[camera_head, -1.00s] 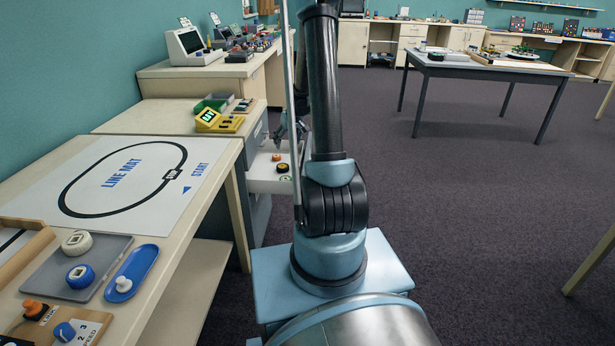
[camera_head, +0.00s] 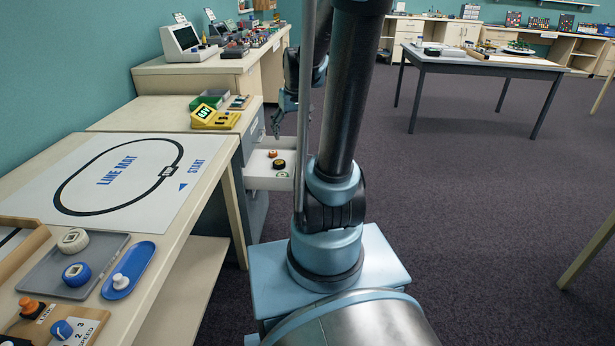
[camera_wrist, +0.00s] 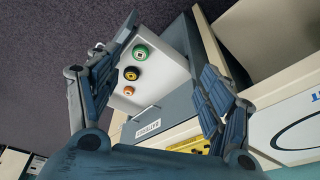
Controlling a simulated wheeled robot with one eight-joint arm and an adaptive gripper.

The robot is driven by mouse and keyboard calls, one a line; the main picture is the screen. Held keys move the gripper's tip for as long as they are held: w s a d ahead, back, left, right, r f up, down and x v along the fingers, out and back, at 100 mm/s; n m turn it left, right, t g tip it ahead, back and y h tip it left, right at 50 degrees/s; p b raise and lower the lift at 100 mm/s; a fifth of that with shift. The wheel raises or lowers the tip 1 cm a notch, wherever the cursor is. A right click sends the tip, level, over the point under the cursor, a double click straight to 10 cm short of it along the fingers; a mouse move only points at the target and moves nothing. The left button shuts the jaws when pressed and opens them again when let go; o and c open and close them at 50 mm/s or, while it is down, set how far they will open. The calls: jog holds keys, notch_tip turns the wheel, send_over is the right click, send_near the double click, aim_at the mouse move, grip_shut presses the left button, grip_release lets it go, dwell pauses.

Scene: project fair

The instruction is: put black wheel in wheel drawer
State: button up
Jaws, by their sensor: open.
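The black wheel (camera_head: 279,164), with a yellow-orange hub, lies in an open white drawer (camera_head: 262,184) of the cabinet beside the mat table. In the wrist view the same black wheel (camera_wrist: 131,73) sits in the drawer (camera_wrist: 172,70) between a green wheel (camera_wrist: 141,52) and a small orange wheel (camera_wrist: 129,90). My gripper (camera_head: 279,118) is above the drawer, apart from the wheels. In the wrist view my gripper (camera_wrist: 170,46) has its fingers spread wide with nothing between them. A label (camera_wrist: 148,129) on the cabinet is too small to read surely.
The line mat (camera_head: 120,180) covers the near table at left. A grey tray (camera_head: 55,275) with two wheels and a blue dish (camera_head: 129,270) lie in front of it. A yellow device (camera_head: 214,117) and a green box (camera_head: 209,98) stand on the cabinet top. Open floor lies to the right.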

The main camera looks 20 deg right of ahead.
jog(key=s+f, duration=0.2)
jog(key=s, duration=0.9)
jog(key=s+f+m, duration=0.1)
jog(key=s+f, duration=0.1)
jog(key=s, duration=1)
jog(key=shift+d+f+m+g+h, duration=0.25)
jog(key=shift+m+g+h, duration=0.05)
jog(key=shift+g+h, duration=0.1)
jog(key=shift+w+f, duration=0.2)
jog(key=shift+w, duration=0.3)
